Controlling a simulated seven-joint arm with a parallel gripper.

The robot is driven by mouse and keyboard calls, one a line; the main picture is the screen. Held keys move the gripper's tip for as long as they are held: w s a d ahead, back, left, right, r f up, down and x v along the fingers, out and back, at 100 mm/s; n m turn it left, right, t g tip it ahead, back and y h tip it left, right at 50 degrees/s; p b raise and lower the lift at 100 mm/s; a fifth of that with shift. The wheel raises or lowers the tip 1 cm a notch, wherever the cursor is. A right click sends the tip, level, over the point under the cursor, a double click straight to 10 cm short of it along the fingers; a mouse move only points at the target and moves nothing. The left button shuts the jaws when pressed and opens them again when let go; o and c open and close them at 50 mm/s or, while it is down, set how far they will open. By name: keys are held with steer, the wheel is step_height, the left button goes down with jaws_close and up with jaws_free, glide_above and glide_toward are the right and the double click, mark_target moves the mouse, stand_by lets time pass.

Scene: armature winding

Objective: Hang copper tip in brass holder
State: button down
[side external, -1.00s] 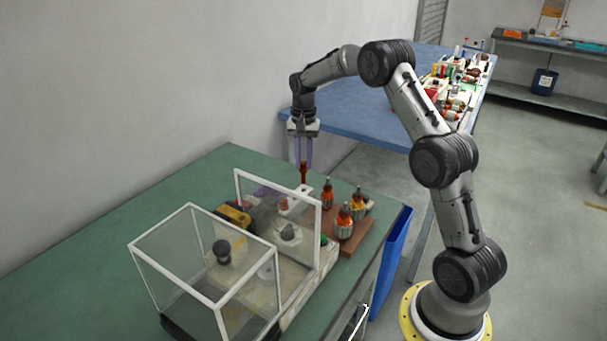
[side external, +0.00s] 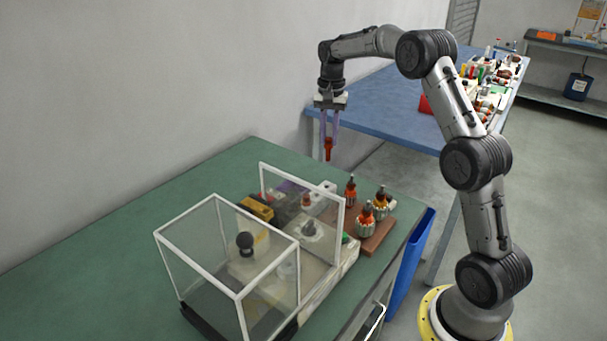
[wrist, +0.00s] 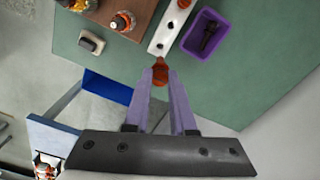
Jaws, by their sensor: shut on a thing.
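My gripper (side external: 328,137) has its two purple fingers pointing down and shut on a red-brown copper tip (side external: 328,151). The tip hangs upright in the air above the green bench, clear of everything. In the wrist view the copper tip (wrist: 160,73) sits between the fingertips (wrist: 161,80). Beyond it is a white block (wrist: 163,35) with dark holes, and another copper-coloured piece (wrist: 183,4) stands at its far end. I cannot tell which part is the brass holder; a yellow and black piece (side external: 257,208) lies on the bench behind the clear screen.
A white-framed clear guard (side external: 228,255) and an upright clear screen (side external: 300,200) stand on the machine. A brown board (side external: 378,238) carries several orange-and-metal armatures (side external: 366,220). A purple bin (wrist: 206,36) holds a dark object. The green bench (side external: 120,250) is open at the left.

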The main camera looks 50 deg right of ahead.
step_height(320, 180, up, 16)
steer(key=s+a+r+n, duration=0.1)
steer(key=s+a+n, duration=0.15)
steer(key=a, duration=1.35)
steer(key=s+a+n, duration=0.2)
steer(key=s+a, duration=0.2)
steer(key=a, duration=1.2)
step_height(320, 180, down, 9)
steer(key=shift+w, duration=0.15)
steer(key=shift+f, duration=2.75)
steer(key=c, duration=0.7)
jaws_free()
